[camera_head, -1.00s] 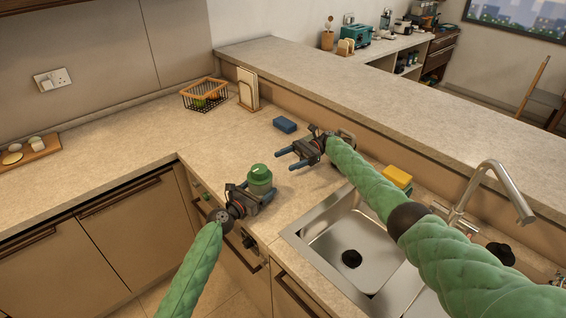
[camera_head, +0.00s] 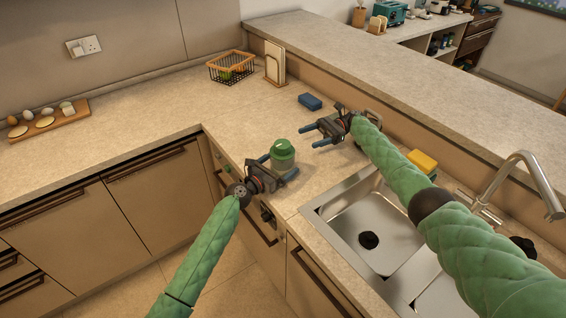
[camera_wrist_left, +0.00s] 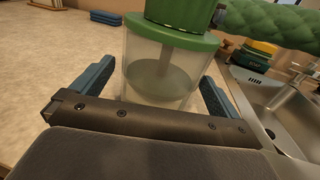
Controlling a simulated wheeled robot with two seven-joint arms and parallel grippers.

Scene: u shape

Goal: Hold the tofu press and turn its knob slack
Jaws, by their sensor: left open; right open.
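The tofu press (camera_head: 283,156) is a clear container with a green lid and a green knob on top. It stands upright on the counter near its front edge, by the inner corner. My left gripper (camera_head: 277,167) is open, with its blue fingers on either side of the press's clear body. In the left wrist view the press (camera_wrist_left: 160,68) sits between the spread fingers, with a gap showing at the left one; contact at the right one is unclear. The knob's top is cut off there.
A blue block (camera_head: 310,101), a wire basket (camera_head: 231,67) and an upright board rack (camera_head: 275,65) stand farther back. The left counter is mostly clear.

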